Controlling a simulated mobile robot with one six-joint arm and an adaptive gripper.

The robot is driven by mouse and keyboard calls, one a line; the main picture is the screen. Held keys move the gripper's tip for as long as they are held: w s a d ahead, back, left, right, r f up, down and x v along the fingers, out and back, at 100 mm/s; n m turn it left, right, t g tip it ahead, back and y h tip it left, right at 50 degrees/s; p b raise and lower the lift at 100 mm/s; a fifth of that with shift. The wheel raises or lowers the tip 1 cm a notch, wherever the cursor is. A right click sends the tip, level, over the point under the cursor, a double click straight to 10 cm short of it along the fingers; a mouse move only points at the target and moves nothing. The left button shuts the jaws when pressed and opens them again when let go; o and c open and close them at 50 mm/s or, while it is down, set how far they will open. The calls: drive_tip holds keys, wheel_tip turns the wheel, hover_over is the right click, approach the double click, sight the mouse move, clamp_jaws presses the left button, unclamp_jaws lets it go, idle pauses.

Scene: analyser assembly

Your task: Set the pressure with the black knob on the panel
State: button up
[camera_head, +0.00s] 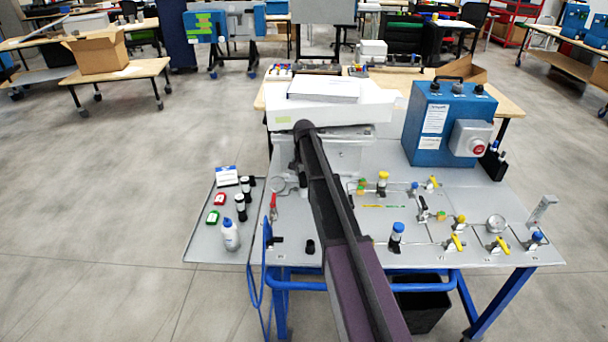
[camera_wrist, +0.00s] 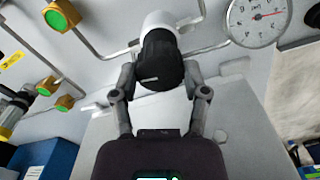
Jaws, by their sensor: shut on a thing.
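In the wrist view, the black knob (camera_wrist: 161,62) with a white cap or body behind it sits between the two fingers of my gripper (camera_wrist: 161,82). The fingers are shut on the knob from both sides. A round pressure gauge (camera_wrist: 257,18) with a red needle is at the upper right, partly cut off; its reading is too small to tell. In the head view, my arm crosses the panel (camera_head: 330,235) and hides the knob and my gripper. A gauge (camera_head: 278,184) shows left of my arm.
Metal tubes and green-and-brass fittings (camera_wrist: 62,15) lie around the knob in the wrist view. In the head view, yellow-handled valves (camera_head: 455,242) and a blue box (camera_head: 447,125) stand on the right. A side shelf (camera_head: 200,247) holds bottles and small boxes.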

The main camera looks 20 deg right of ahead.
drive_tip(key=m, duration=0.3)
drive_tip(key=shift+s+m, duration=0.15)
drive_tip(key=shift+m, duration=0.15)
drive_tip(key=m, duration=0.4)
idle(0.4)
drive_tip(key=o, duration=1.1)
drive_tip(key=shift+o, duration=0.2)
drive_tip(key=shift+n, duration=0.3)
